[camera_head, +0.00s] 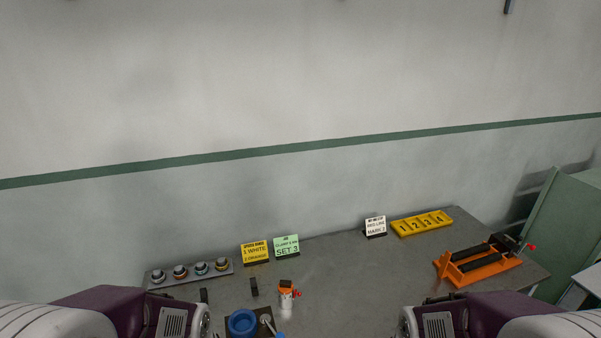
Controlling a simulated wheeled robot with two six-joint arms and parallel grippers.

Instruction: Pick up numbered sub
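A yellow strip (421,223) marked 1, 2, 3 and 4 lies at the back right of the grey table. It may be one piece or several numbered pieces; I cannot tell. My two arms enter at the bottom left and bottom right corners, and neither gripper's fingers show. Signs stand along the back edge: a yellow one (255,252), a green one reading SET 3 (287,246) and a white one reading MARK 2 (375,226).
An orange vise-like fixture (478,262) with dark bars sits at the right. A grey rack (190,273) with several round fittings lies at the back left. A blue ring-shaped part (242,323) and an orange-and-white item (286,294) sit front centre. The table middle is clear.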

